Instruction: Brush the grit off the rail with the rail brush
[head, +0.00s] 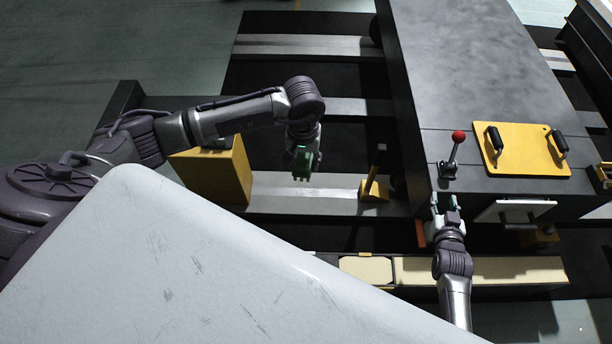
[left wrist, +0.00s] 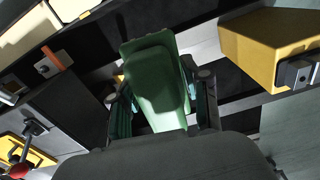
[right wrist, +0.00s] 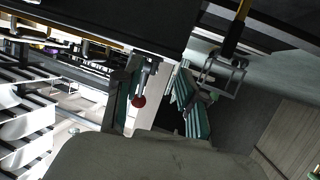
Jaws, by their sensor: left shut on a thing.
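My left gripper (head: 304,160) is shut on a green block-shaped thing, which I take to be the rail brush (left wrist: 155,82). It fills the space between the fingers in the left wrist view, and its bristles are hidden. In the head view the gripper hangs over the pale grey rail (head: 270,192); whether the brush touches it I cannot tell. I cannot make out grit on the rail. My right gripper (head: 445,203) is beside the dark car's front edge. Its fingers are apart and empty in the right wrist view (right wrist: 158,95).
A yellow block (head: 222,172) stands at the rail's left end, and a yellow chock (head: 374,188) sits on the rail to the right. The kiln car (head: 460,60) carries a red-knobbed lever (head: 454,148) and a yellow plate (head: 520,150) with handles. Cream blocks (head: 480,269) lie in front.

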